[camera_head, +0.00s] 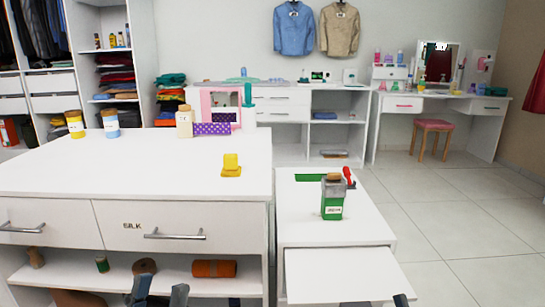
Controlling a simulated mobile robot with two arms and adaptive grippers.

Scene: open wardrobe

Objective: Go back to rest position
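My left gripper (159,294) shows at the bottom edge, in front of the white island's lower shelf. Its two dark fingers stand apart with nothing visible between them, so it is open. Only a small dark tip, probably of my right gripper (401,299), shows at the bottom edge by the low unit's pulled-out board (345,273). Whether it is open or shut is hidden.
The white island (110,165) has drawers, one labelled SILK (160,225). A green-labelled grinder-like box (333,197) stands on the low unit at right. Spools and a yellow item (231,165) are on the island. Tiled floor (450,215) at right is clear.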

